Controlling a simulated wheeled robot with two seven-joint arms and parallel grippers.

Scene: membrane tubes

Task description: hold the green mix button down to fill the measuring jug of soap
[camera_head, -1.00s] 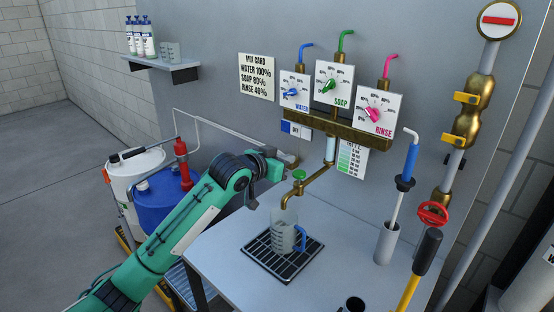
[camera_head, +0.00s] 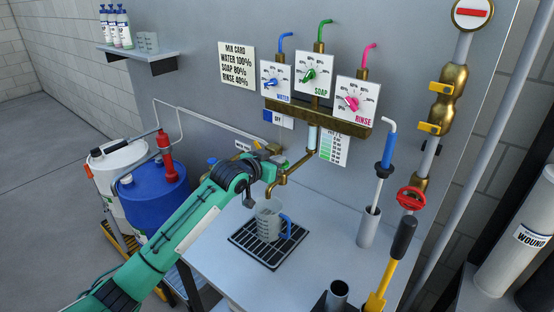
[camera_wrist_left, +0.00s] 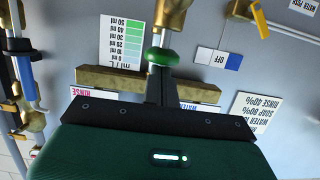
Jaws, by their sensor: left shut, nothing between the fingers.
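The measuring jug (camera_head: 268,222) is clear with a blue handle. It stands upright on the black drain grate (camera_head: 240,240), below the brass spout (camera_head: 299,166); I cannot make out any soap in it. My left gripper (camera_head: 272,155) is beside the brass tap body in the head view. The round green mix button (camera_wrist_left: 162,57) shows in the left wrist view, directly beyond the fingertips of my left gripper (camera_wrist_left: 157,80). The fingers are shut and empty. I cannot tell whether they touch the button. My right gripper is out of view.
Above the tap is a brass manifold (camera_head: 318,115) with water, soap and rinse dials. A mix card (camera_head: 237,65) hangs to its left. Drums (camera_head: 150,195) stand left of the bench.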

